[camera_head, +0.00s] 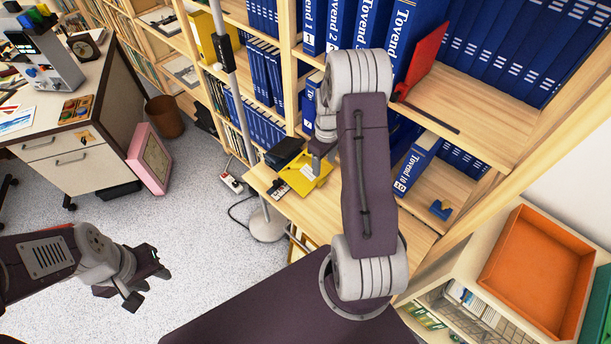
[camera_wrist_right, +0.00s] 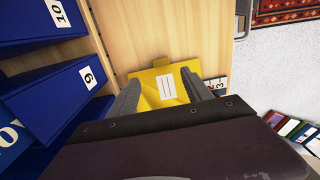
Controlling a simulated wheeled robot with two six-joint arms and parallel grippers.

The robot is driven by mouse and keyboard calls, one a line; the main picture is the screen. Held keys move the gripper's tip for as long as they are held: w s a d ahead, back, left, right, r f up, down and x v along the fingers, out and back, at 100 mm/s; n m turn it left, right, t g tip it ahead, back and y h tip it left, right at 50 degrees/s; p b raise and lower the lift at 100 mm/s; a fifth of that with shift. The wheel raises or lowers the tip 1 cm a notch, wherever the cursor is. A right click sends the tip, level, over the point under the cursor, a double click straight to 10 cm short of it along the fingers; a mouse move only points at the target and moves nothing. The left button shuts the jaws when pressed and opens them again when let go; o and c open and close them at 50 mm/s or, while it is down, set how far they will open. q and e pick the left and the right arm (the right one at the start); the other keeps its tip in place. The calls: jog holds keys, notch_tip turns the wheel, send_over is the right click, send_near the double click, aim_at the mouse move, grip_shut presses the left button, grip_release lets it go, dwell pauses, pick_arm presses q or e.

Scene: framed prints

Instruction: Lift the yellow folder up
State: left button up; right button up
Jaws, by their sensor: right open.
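A yellow folder (camera_head: 297,182) with a white label lies on the light wooden shelf board, left of my right arm. In the right wrist view the folder (camera_wrist_right: 160,72) lies between the two grey fingers of my right gripper (camera_wrist_right: 165,97). That gripper is open, and I cannot tell whether its fingers touch the folder. In the head view my right gripper (camera_head: 317,166) is over the folder and partly hides it. My left gripper (camera_head: 146,280) hangs open and empty over the grey floor, well away from the shelf.
Blue binders (camera_head: 253,75) fill the bookcase; others stand close left of my right gripper in the wrist view (camera_wrist_right: 48,95). A dark box (camera_head: 284,152) lies beside the folder. A red folder (camera_head: 424,58) leans above. A desk (camera_head: 80,158) stands left; an orange tray (camera_head: 535,270) lies right.

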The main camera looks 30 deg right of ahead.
aim_at(322, 180)
jog(key=shift+a+f, duration=0.1)
jog(key=shift+f, duration=0.15)
jog(key=f, duration=0.3)
jog(key=shift+s, duration=0.35)
jog(key=shift+w, duration=0.1)
notch_tip(322, 180, down, 5)
jog(key=shift+w+p, duration=0.15)
jog(key=shift+p, duration=0.35)
jog(key=shift+f, duration=0.15)
grip_shut()
pick_arm(q)
jog(key=shift+s+r, duration=0.2)
jog(key=shift+r, duration=0.35)
